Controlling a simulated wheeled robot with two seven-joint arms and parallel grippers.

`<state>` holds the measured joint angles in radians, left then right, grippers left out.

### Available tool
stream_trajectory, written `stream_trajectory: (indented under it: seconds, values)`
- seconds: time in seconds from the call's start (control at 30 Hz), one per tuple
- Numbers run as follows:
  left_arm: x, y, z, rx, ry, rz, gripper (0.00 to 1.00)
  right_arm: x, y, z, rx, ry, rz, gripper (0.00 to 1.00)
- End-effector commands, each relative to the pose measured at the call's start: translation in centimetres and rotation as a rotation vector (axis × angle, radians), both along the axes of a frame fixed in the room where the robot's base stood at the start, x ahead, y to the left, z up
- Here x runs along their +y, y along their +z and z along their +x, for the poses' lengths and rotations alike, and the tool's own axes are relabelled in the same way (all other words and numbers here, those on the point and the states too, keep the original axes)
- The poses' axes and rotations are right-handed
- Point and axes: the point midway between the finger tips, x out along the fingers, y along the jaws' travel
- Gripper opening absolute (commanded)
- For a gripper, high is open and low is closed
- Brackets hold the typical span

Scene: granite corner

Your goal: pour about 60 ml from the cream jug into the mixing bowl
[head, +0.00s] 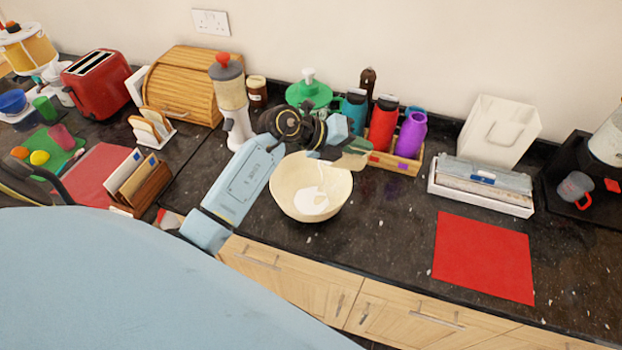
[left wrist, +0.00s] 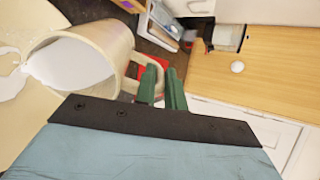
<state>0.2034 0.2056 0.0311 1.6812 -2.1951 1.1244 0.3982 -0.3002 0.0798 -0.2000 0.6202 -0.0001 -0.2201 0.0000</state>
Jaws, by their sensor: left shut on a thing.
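The cream jug (left wrist: 110,48) is tilted in the left wrist view, with white liquid at its mouth and running out past the lip on the left. My left gripper (left wrist: 162,82) is shut on the jug's handle with its green fingers. The cream-coloured mixing bowl (head: 283,195) stands on the dark counter in the head view, below the left gripper. White liquid lies in the bowl, and a thin white stream comes down into it. In the head view my wrist hides much of the jug. My right gripper is not in view.
A wooden crate of bottles (head: 410,167) stands close behind the bowl to the right. A green-lidded container (head: 309,92) and a wooden bread bin (head: 190,85) are behind. A red mat (head: 484,257) lies right, with a white tray (head: 482,198) beyond it.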

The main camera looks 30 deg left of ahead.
Motion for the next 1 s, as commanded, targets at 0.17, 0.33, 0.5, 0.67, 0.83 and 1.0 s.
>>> stream_trajectory:
  seconds: [0.17, 0.33, 0.5, 0.67, 0.83, 1.0]
  values:
    - [0.03, 0.04, -0.05, -0.011, 0.0, -0.011, 0.0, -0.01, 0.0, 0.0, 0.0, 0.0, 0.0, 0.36]
    - [0.11, -0.02, -0.11, -0.021, 0.0, -0.019, 0.0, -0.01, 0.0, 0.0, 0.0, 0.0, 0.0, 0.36]
    - [0.21, -0.04, -0.17, -0.032, 0.001, -0.028, 0.0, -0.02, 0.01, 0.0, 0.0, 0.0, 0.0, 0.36]
    - [0.25, -0.09, -0.23, -0.041, 0.001, -0.036, 0.0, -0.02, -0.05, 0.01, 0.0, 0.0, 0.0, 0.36]
    - [0.29, -0.17, -0.3, -0.052, -0.001, -0.045, 0.0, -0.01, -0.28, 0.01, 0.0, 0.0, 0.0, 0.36]
    - [0.37, -0.2, -0.38, -0.063, -0.001, -0.055, 0.0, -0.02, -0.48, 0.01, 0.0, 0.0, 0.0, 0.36]
